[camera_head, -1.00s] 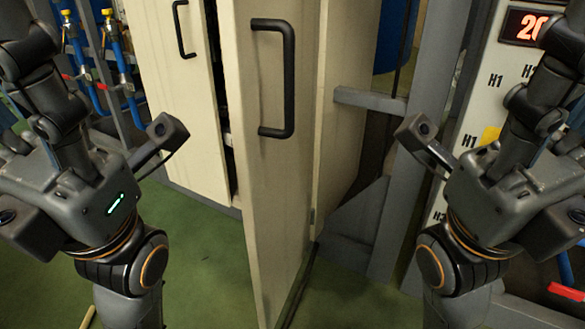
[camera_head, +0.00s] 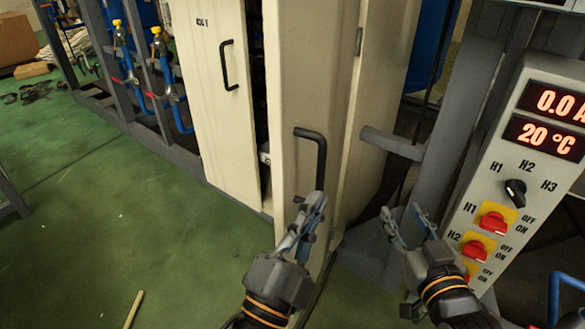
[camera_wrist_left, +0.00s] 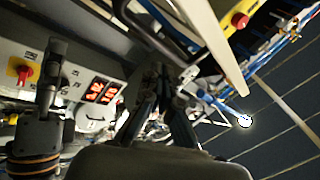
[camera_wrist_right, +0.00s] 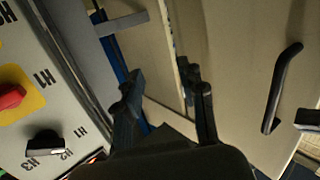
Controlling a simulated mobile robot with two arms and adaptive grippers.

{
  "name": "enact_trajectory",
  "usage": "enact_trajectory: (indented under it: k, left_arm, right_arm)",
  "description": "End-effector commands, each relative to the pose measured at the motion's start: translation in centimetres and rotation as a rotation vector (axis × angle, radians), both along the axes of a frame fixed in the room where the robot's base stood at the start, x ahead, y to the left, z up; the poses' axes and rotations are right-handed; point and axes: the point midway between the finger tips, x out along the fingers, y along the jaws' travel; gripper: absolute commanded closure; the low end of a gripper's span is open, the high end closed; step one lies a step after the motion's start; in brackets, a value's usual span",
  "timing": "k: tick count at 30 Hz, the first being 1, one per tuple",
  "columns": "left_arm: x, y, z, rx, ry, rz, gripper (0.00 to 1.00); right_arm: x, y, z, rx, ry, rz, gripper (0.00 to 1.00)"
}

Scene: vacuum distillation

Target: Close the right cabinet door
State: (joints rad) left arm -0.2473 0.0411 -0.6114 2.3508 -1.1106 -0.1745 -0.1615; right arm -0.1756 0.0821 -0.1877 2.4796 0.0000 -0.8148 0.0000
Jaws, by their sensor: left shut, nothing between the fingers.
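The right cabinet door (camera_head: 297,105) stands open, swung out toward me, in the head view. Its black bar handle (camera_head: 318,160) faces me and also shows in the right wrist view (camera_wrist_right: 283,85). My left gripper (camera_head: 316,203) is shut and empty. In the head view it overlaps the door just below the handle; I cannot tell whether it touches. My right gripper (camera_head: 399,211) is open and empty, right of the door, with its fingers apart in the right wrist view (camera_wrist_right: 168,90). The left cabinet door (camera_head: 205,70) has its own black handle (camera_head: 228,65).
A grey control panel (camera_head: 520,160) with red displays and red switches stands close to the right of my right gripper. A grey frame (camera_head: 455,110) rises behind that gripper. Green floor (camera_head: 110,225) is open on the left, with a thin stick (camera_head: 133,310) lying there.

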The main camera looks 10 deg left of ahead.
Motion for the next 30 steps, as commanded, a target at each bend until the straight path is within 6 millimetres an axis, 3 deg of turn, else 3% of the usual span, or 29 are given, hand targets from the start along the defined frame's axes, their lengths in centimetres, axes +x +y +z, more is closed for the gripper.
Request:
enact_trajectory:
  k: [1, 3, 6, 9, 13, 17, 23, 30]
  left_arm:
    - [-0.7, -0.3, 0.2, 0.078, 0.073, 0.057, 1.00]
    - [-2.0, -0.3, -1.5, 0.194, 0.150, 0.140, 1.00]
    - [-4.4, -0.2, -2.9, 0.345, 0.232, 0.237, 1.00]
    - [-6.6, 0.1, -3.5, 0.465, 0.279, 0.306, 1.00]
    - [-8.6, 0.4, -3.8, 0.559, 0.306, 0.358, 1.00]
    - [-8.9, 0.4, -4.0, 0.590, 0.312, 0.376, 1.00]
    - [-6.2, 0.2, -3.8, 0.587, 0.309, 0.379, 1.00]
    - [-2.6, -0.2, -3.8, 0.588, 0.309, 0.378, 1.00]
  right_arm:
    - [-1.6, -0.7, -1.4, -0.029, 0.167, -0.012, 0.60]
    - [-4.6, -1.7, -5.4, -0.069, 0.396, -0.030, 0.60]
    - [-10.0, -3.2, -9.6, -0.119, 0.688, -0.049, 0.60]
    - [-15.3, -4.4, -12.1, -0.159, 0.916, -0.064, 0.60]
    - [-19.9, -5.4, -13.5, -0.191, 1.093, -0.073, 0.60]
    - [-21.5, -5.7, -14.1, -0.202, 1.153, -0.076, 0.60]
    - [-21.1, -5.6, -14.8, -0.203, 1.161, -0.075, 0.60]
    - [-20.1, -5.4, -19.2, -0.207, 1.183, -0.071, 0.60]
